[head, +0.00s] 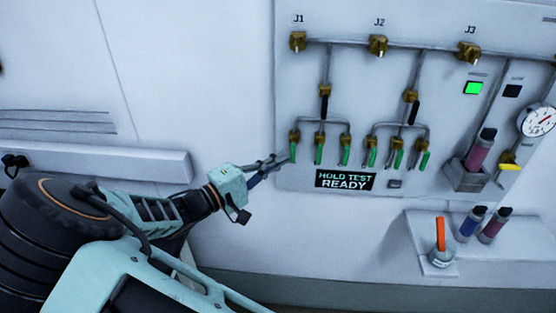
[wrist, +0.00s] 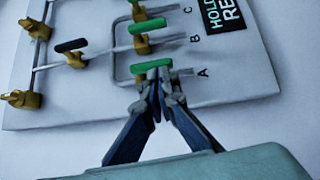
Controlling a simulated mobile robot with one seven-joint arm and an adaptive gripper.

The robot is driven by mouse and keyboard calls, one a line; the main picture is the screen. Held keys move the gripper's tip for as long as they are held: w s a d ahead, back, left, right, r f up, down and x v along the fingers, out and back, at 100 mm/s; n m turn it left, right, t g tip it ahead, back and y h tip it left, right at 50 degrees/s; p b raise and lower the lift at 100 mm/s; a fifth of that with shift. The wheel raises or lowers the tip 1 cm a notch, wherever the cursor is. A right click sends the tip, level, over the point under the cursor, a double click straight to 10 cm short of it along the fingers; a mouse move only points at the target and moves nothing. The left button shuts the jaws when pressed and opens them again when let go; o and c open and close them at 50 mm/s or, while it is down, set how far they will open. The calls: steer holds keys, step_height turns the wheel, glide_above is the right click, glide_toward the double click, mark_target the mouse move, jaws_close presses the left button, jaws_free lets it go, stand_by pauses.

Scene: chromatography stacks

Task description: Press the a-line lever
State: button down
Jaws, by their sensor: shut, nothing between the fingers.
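The A-line lever (wrist: 151,65) is a green handle on a brass valve beside the letter A on the white panel. In the head view it is the leftmost green lever (head: 293,153) of the left group and hangs downward. The tips partly hide the valve body.
The B lever (wrist: 147,25) is close beside A, with C beyond it. A black-handled valve (head: 324,106) is above them. A "HOLD TEST READY" display (head: 345,180) is below right. A second lever group and a gauge (head: 538,121) are farther right.

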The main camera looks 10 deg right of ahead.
mark_target(294, 160)
steer(key=shift+s+d+f+n+h, duration=0.1)
steer(key=shift+d+f+n+h, duration=0.15)
steer(key=shift+n, duration=0.25)
steer(key=n+t, duration=0.2)
steer(key=d+n+t+h, duration=0.1)
steer(key=n, duration=0.1)
steer(key=d+f+n+t+h, duration=0.1)
steer(key=n+t, duration=0.1)
steer(key=n, duration=0.1)
steer(key=shift+s+d+t, duration=0.1)
steer(key=shift+s+t, duration=0.2)
steer(key=shift+s, duration=0.05)
steer(key=d+n+t+y+p, duration=0.1)
steer(key=n+t+y, duration=0.1)
steer(key=n+t, duration=0.1)
steer(key=d+n+t+y+p, duration=0.1)
steer(key=n+t+p, duration=0.1)
steer(key=n, duration=0.3)
steer(key=s+d+r+n+t+y+p, duration=0.1)
steer(key=n+t+y, duration=0.1)
steer(key=n+t, duration=0.2)
steer(key=shift+y+p, duration=0.3)
steer(key=shift+y, duration=0.05)
steer(key=shift+d+r+p, duration=0.1)
steer(key=shift+d+p, duration=0.1)
steer(key=shift+p, duration=0.1)
